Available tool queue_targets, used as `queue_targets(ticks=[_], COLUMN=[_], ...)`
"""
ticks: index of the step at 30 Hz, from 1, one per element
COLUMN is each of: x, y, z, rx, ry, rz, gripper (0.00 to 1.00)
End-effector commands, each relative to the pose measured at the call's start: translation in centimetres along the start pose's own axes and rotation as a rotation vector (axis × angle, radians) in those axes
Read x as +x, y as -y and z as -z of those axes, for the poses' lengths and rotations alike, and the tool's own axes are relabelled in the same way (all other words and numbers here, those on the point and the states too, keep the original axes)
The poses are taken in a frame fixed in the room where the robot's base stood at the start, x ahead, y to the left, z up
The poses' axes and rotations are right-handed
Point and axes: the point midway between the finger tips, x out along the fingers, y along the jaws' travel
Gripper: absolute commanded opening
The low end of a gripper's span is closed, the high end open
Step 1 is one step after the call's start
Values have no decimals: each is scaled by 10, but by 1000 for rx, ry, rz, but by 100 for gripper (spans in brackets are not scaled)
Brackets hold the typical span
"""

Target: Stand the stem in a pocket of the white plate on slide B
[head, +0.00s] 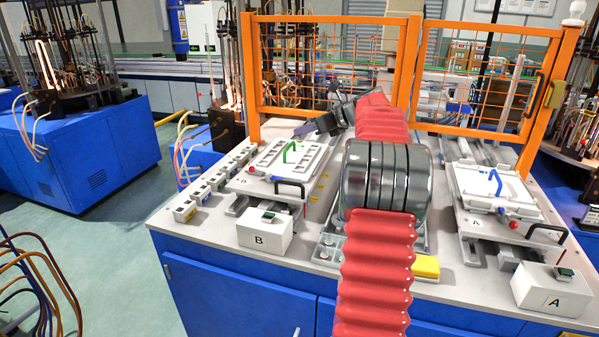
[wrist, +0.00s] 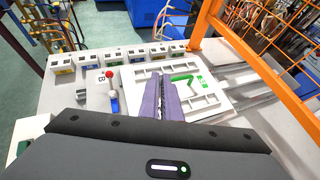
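The white plate (head: 289,166) lies on slide B, with several pockets along its edges and a green mark in its middle; it also shows in the wrist view (wrist: 207,88). No stem is clearly visible elsewhere.
A row of small labelled bins (head: 215,182) runs left of the plate. A red-knobbed lever (wrist: 111,82) and a black handle (head: 290,187) stand at its near side. Box B (head: 264,232) is in front. An orange mesh fence (head: 325,62) stands behind. Slide A's plate (head: 490,187) is right.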

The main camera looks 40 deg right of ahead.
Motion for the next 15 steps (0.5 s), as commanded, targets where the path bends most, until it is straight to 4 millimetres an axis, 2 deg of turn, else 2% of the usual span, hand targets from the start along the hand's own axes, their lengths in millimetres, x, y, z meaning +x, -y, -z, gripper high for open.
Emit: queue_targets(ticks=[8, 15], x=[2, 18], y=[-1, -1], z=[3, 32], rx=[0, 3], ry=[0, -1], rz=[-1, -2], gripper=[0, 0])
